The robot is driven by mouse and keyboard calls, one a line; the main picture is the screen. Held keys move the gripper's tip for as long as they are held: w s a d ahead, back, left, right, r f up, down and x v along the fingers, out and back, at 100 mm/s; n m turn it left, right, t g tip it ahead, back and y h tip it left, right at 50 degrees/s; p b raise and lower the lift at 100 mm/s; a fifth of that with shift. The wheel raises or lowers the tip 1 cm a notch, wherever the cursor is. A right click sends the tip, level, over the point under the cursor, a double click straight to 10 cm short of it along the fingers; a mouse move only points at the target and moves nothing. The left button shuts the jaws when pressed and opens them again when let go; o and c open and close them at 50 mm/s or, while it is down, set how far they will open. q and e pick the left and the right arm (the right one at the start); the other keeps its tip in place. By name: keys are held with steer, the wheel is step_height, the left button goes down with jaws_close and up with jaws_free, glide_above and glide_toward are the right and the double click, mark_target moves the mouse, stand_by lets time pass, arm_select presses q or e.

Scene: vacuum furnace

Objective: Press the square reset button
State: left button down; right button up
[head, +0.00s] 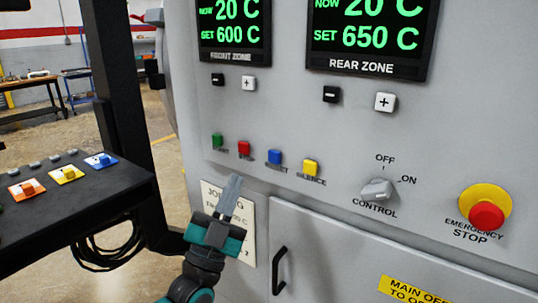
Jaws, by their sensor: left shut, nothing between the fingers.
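My left gripper (233,181) is shut and empty, pointing up. In the picture its tips are below the red button and to the lower left of the blue one. I cannot tell the gap to the panel. My right gripper is not in view.
A control knob (377,189) and a red emergency stop (486,215) on a yellow disc are to the right. A black door handle (279,270) and a paper card (248,235) are near my left gripper. A dark side console (80,210) stands at the left.

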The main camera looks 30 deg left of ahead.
mark_target(274, 157)
arm_select(q)
steer(key=shift+d, duration=0.1)
steer(key=w+b, duration=0.3)
steer(key=w, duration=0.5)
steer(key=shift+w+d, duration=0.3)
steer(key=shift+w, duration=0.1)
stand_by(1.9)
steer(key=shift+w, duration=0.4)
